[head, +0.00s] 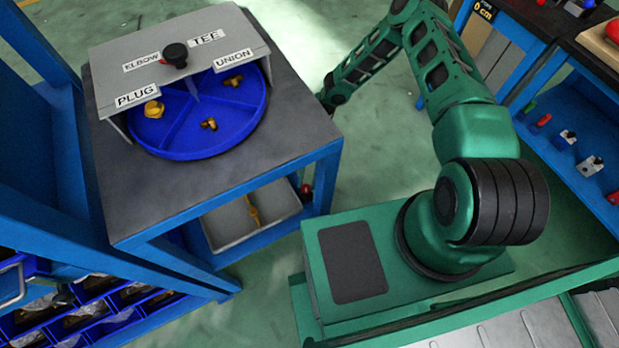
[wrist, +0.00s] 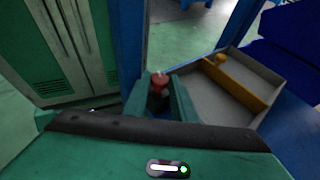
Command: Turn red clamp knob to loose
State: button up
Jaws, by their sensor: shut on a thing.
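The red clamp knob (wrist: 160,80) shows in the wrist view between the two green fingers of my gripper (wrist: 161,92). The fingers are shut on it and hide its sides. A small red knob also shows in the head view (head: 306,189), beside the stand's front right leg and below the tabletop. In the head view my arm reaches down behind the right side of the stand, and my gripper is hidden there. I cannot tell the knob's turn angle or any loose marking.
The blue stand (head: 230,195) has a grey top bearing a blue divided tray (head: 190,145) under a labelled grey cover (head: 110,70). A grey bin with a yellow divider (wrist: 232,78) sits on the lower shelf beside my gripper. A blue post stands close on the left.

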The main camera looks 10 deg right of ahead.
jog(key=shift+w+a+n+g+h, duration=0.15)
jog(key=shift+a+n+g+h, duration=0.1)
jog(key=shift+n+h, duration=0.8)
jog(key=shift+w+a+n+g+h, duration=0.15)
jog(key=shift+a+n+g+h, duration=0.1)
jog(key=shift+n+h, duration=0.75)
jog(key=shift+h, duration=0.25)
jog(key=shift+f, duration=0.1)
jog(key=o, duration=1)
jog(key=shift+o, duration=0.2)
jog(key=a+v, duration=0.1)
jog(key=v, duration=0.9)
jog(key=shift+w+d, duration=0.4)
jog(key=shift+d, duration=0.15)
